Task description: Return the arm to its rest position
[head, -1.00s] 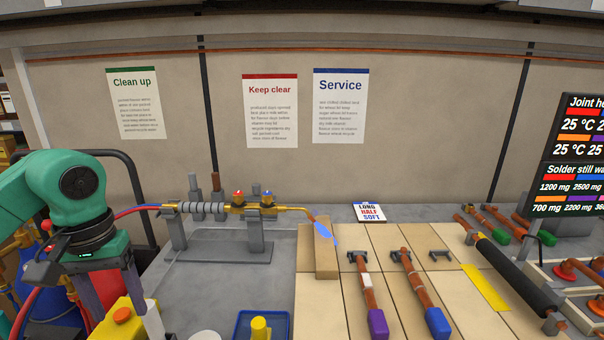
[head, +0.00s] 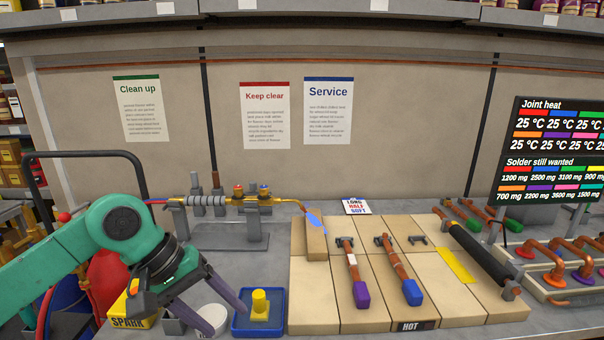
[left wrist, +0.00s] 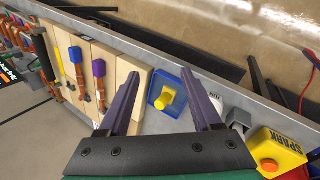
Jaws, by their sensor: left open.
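My left arm, green and dark grey, comes in from the left in the head view. Its gripper (head: 223,313) is open, with two purple-grey fingers pointing down and right, near the bench's front edge. In the left wrist view the open fingers (left wrist: 168,100) spread apart, with a blue tray (left wrist: 153,103) holding a yellow knob-like piece (left wrist: 168,96) showing between them. Nothing is seen held between the fingers. In the head view the blue tray (head: 237,323) is just right of the fingertips. My right gripper is not in view.
A yellow SPARK box (head: 118,322) stands left of the gripper, and a white round lid (head: 213,314) lies behind a finger. A torch on a stand (head: 238,201) is further back. Wooden blocks with copper pipes (head: 400,285) fill the middle. A black screen (head: 555,150) stands right.

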